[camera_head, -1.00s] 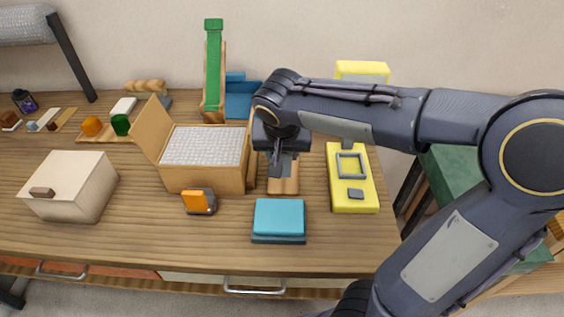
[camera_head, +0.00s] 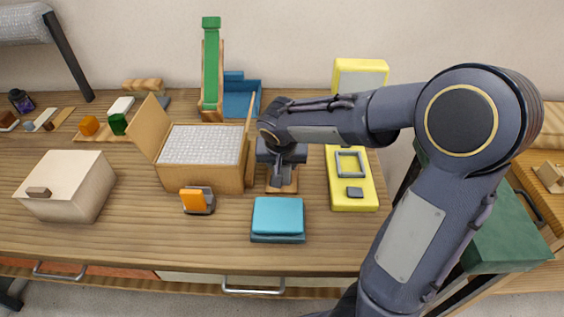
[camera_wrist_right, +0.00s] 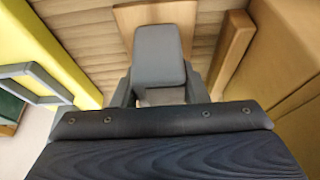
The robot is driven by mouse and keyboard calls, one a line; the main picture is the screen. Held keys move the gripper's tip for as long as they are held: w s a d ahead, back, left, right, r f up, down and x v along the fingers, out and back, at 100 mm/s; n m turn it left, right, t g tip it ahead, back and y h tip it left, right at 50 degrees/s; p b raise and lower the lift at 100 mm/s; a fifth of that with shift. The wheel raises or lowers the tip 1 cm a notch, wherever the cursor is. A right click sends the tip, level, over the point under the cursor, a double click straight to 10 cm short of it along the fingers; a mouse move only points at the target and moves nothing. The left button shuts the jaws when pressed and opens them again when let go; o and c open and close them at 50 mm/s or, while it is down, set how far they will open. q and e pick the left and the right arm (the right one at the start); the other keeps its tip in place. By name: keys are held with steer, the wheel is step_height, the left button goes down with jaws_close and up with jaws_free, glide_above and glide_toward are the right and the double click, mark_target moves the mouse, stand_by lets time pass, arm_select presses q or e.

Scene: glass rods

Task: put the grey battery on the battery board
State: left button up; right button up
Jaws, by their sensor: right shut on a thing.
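My right gripper (camera_head: 283,177) is low over a small wooden board (camera_head: 292,184), which looks like the battery board. In the right wrist view the gripper (camera_wrist_right: 160,92) is shut on a grey rounded block, the grey battery (camera_wrist_right: 160,54), with a finger on each side. The wooden board also shows in the right wrist view (camera_wrist_right: 128,18), behind the battery. I cannot tell whether the battery touches the board. In the head view the gripper mostly hides the battery. My left gripper is not in view.
A yellow board with a grey frame (camera_head: 335,195) stands close on the right. An open wooden box (camera_head: 215,179) is close on the left. A blue block (camera_head: 277,217) lies in front. An orange and grey item (camera_head: 196,200) sits front left.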

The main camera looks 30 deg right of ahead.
steer(key=o, duration=1.2)
steer(key=shift+f, duration=0.1)
steer(key=shift+r+p, duration=0.25)
steer(key=shift+p, duration=0.05)
steer(key=v, duration=1.1)
steer(key=s+a+f+n+t+y, duration=0.1)
steer(key=s+a+f+n+y, duration=0.1)
steer(key=s, duration=0.7)
steer(key=s+a+f+n+y, duration=0.2)
steer(key=s+a+f+y, duration=0.1)
steer(key=s, duration=0.6)
steer(key=shift+f+n+t+y+p, duration=0.2)
steer(key=shift+n+t+y+p, duration=0.2)
steer(key=shift+y, duration=0.2)
